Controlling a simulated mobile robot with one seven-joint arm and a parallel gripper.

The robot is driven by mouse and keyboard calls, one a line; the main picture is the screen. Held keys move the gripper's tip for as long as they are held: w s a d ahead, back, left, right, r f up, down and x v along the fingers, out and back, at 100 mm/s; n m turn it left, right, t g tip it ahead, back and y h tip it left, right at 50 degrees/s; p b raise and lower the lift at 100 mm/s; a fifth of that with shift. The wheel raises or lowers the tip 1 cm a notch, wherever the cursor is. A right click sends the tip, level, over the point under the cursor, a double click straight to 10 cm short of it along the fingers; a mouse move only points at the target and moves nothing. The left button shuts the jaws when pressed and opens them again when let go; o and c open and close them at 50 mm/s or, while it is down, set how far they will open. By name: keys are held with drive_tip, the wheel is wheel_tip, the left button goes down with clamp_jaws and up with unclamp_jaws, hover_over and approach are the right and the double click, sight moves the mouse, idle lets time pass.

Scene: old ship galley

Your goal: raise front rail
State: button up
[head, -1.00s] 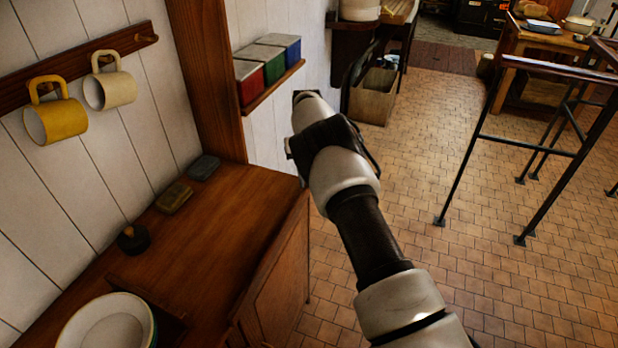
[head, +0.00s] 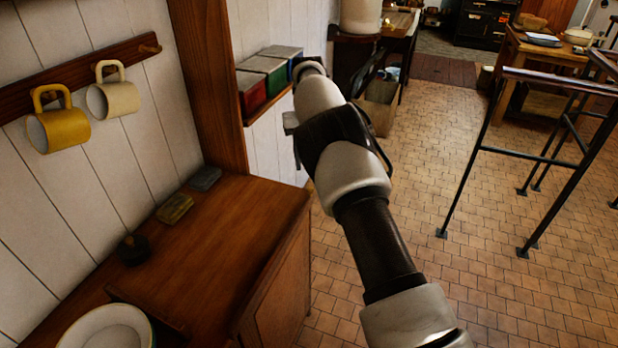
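A black metal rail frame (head: 545,158) stands on the tiled floor at the right, with upright posts, a top bar and a lower bar. I cannot tell whether any part of it is the front rail of the task. My arm reaches up through the middle of the head view, well to the left of the frame and apart from it in the picture. My gripper does not show; the far end of the arm is turned away or hidden behind its own links.
A wooden cabinet (head: 225,240) with plates (head: 108,330) is at lower left, below a yellow mug (head: 65,131) and a cream mug (head: 112,100). Coloured tins (head: 268,80) sit on a shelf. A black stove (head: 487,22) and wooden table (head: 530,50) are behind. Tiled floor (head: 410,210) is open between.

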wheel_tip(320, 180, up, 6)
drive_tip(key=p, duration=0.1)
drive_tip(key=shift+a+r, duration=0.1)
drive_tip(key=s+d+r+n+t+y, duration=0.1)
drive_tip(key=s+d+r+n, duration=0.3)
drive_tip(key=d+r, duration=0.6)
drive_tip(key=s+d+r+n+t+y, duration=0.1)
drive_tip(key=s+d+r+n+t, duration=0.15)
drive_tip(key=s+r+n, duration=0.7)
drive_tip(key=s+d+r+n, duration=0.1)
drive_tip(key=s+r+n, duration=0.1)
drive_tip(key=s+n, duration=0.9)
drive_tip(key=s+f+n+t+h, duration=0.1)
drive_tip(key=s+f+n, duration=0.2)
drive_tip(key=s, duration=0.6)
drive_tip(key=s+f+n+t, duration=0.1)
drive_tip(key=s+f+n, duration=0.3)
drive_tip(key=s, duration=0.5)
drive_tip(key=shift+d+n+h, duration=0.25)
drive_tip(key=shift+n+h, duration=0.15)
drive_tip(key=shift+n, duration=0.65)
